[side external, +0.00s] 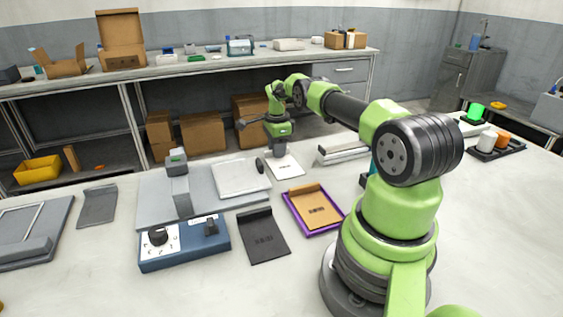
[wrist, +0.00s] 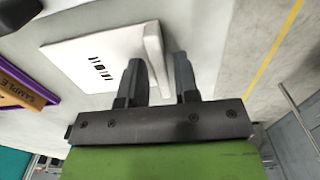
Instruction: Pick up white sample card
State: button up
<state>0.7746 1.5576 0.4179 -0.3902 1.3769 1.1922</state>
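The white sample card (side external: 287,169) lies flat on the table beyond the purple tray, with dark print on its face. In the wrist view the card (wrist: 85,62) has a raised white tab along its right edge. My gripper (wrist: 158,60) is open, its two dark fingers apart, one on each side of the tab's near end. I see a gap at the right finger; contact at the left finger cannot be told. In the side view my gripper (side external: 278,152) is low over the card's far end and partly hides it.
An orange-brown card lies in a purple tray (side external: 339,221), with a black card (side external: 264,240) to its left. A grey card (side external: 97,205) lies farther left. A blue control box (side external: 186,246) and a grey device plate stand left of the white card. A grey rail-like block (side external: 342,152) stands to its right.

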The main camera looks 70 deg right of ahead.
grip_shut()
